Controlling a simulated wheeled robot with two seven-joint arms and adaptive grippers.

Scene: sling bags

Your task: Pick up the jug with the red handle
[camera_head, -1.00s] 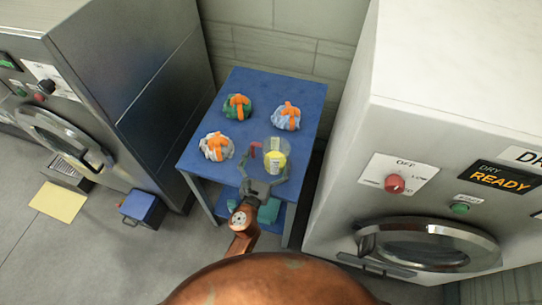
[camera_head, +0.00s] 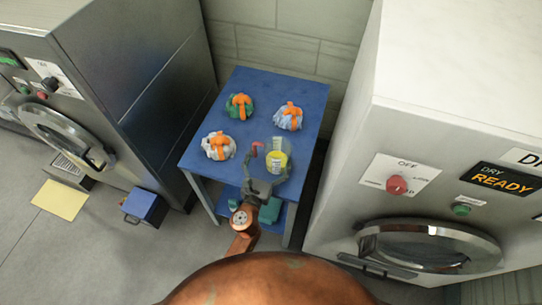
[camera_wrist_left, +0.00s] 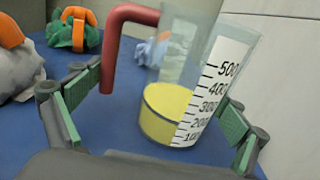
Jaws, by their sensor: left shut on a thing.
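The jug with the red handle (camera_head: 277,160) is a clear measuring jug with yellow liquid inside and a white scale label. It stands upright at the front right of the blue table. Its red handle (camera_wrist_left: 125,45) is on its left side. My left gripper (camera_head: 266,170) reaches in from the front, its fingers on either side of the jug. In the left wrist view the jug (camera_wrist_left: 190,80) is between the green finger pads, and the gripper is shut on it. The right gripper is not in view.
Three bundled bags with orange straps stand on the blue table (camera_head: 260,112): white (camera_head: 218,147), green (camera_head: 239,106) and pale blue (camera_head: 289,117). A dark machine (camera_head: 150,90) stands left, a white dryer (camera_head: 430,120) right. A blue box (camera_head: 143,207) is on the floor.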

